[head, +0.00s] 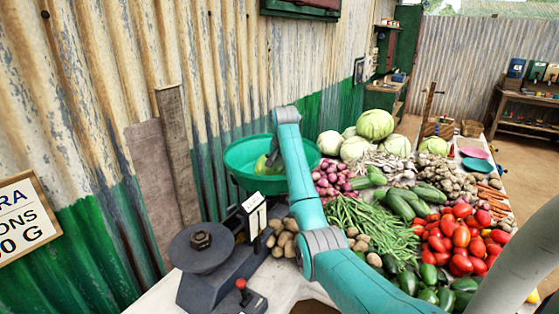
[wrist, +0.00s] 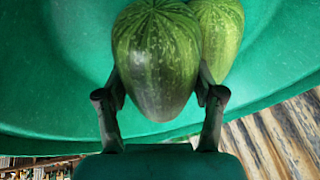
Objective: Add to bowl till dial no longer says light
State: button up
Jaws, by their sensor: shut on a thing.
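The green bowl (head: 243,181) sits on the far side of the dark balance scale (head: 213,285), against the wall. In the wrist view, my gripper (wrist: 160,82) is shut on a striped green vegetable (wrist: 155,55), like a cucumber or squash, within the bowl (wrist: 50,70). A second, lighter green vegetable (wrist: 222,35) lies just behind it. I cannot tell whether the held one touches the bowl. In the head view, my arm hides the gripper and part of the bowl. A small white-and-black panel (head: 254,206) stands on the scale; its reading is too small to tell.
A round dark plate (head: 200,245) and a red knob (head: 241,284) are on the scale's near side. The corrugated wall (head: 110,90) is close behind the bowl.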

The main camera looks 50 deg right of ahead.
dwell(0.3)
jog(key=o, duration=1.5)
jog(key=shift+f, duration=0.1)
jog(key=shift+c, duration=0.2)
jog(key=shift+r, duration=5.05)
jog(key=shift+s, duration=0.1)
